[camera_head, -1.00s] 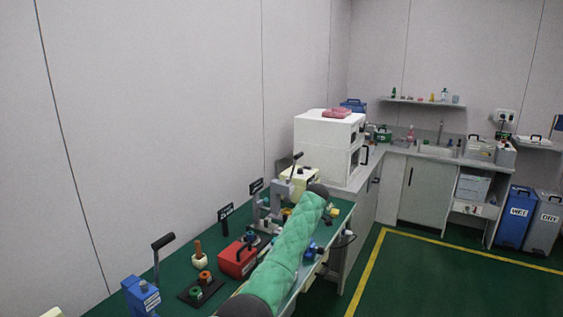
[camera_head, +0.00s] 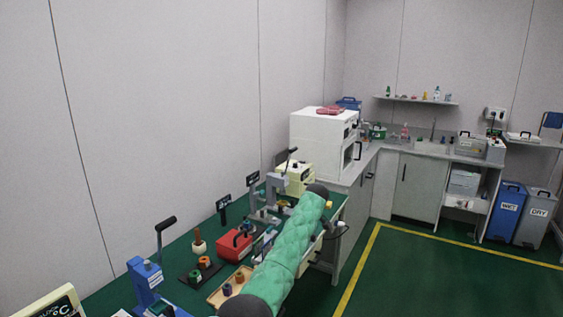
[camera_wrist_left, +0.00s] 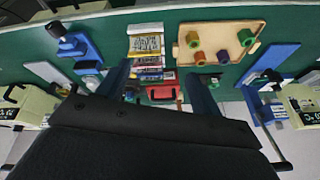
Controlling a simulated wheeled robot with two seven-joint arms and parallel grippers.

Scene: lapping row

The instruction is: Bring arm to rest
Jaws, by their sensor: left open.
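My arm in its green quilted sleeve (camera_head: 286,252) reaches over the bench in the head view, from the bottom middle up to the right. I cannot make out its gripper there. In the left wrist view my left gripper (camera_wrist_left: 160,88) is open, its two dark fingers apart with nothing held between them. Beyond the fingers lie a red box (camera_wrist_left: 162,93) and a printed label block (camera_wrist_left: 146,45), apart from the jaws as far as I can tell. My right gripper is not in view.
The green bench (camera_head: 180,252) carries a blue lever press (camera_head: 146,276), a red box (camera_head: 234,246) and a dark spool stand (camera_head: 193,278). A wooden tray (camera_wrist_left: 182,56) holds several coloured spools. A white oven (camera_head: 322,135) stands behind. The floor (camera_head: 440,270) at right is clear.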

